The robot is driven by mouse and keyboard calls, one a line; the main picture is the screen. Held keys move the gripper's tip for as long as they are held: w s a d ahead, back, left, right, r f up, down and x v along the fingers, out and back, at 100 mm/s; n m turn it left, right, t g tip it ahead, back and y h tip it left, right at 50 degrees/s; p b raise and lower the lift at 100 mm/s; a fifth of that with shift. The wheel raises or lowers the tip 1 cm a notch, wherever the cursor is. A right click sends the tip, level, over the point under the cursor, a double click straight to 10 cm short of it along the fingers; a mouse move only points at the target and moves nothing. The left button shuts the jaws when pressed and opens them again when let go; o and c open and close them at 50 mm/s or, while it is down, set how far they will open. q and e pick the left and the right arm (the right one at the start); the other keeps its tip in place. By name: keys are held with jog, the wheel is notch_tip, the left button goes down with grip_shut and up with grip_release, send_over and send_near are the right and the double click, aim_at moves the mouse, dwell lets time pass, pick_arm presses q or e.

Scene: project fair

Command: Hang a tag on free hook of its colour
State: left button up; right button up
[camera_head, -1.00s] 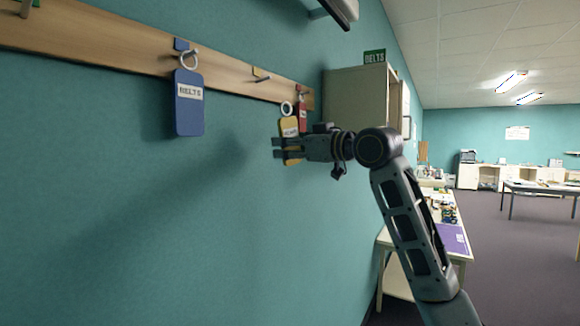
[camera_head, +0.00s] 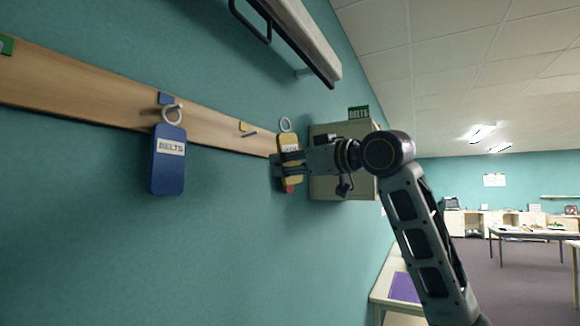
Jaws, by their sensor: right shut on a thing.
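My right gripper (camera_head: 284,163) is shut on a yellow tag (camera_head: 290,147) with a white label and a ring (camera_head: 285,124) at its top. It holds the tag upright near the right end of the wooden rail (camera_head: 80,90). A hook with a yellow patch (camera_head: 246,128) is bare, just left of the held tag. A blue tag (camera_head: 168,160) labelled BELTS hangs by its ring from the hook with a blue patch (camera_head: 167,99). My left gripper is not in view.
A grey-white fixture (camera_head: 300,35) juts from the wall above. A green patch (camera_head: 6,44) shows at the rail's left end. A table with a purple mat (camera_head: 404,288) stands below right.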

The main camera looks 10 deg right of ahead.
jog(key=shift+w+a, duration=0.2)
jog(key=shift+w+a+f+p, duration=0.25)
jog(key=shift+w+a+p, duration=0.1)
jog(key=shift+w+a, duration=0.75)
jog(key=shift+w+a+f+p, duration=0.3)
jog(key=shift+w+a, duration=0.45)
jog(key=shift+a, duration=0.65)
jog(key=shift+w+a+f+p, duration=0.25)
jog(key=shift+w+a+p, duration=0.1)
jog(key=shift+w+a, duration=0.75)
jog(key=shift+s+a+f, duration=0.1)
jog(key=shift+s+a, duration=0.1)
jog(key=shift+a, duration=0.05)
jog(key=o, duration=0.8)
jog(key=shift+o, duration=0.2)
jog(key=shift+d, duration=0.1)
jog(key=v, duration=1.2)
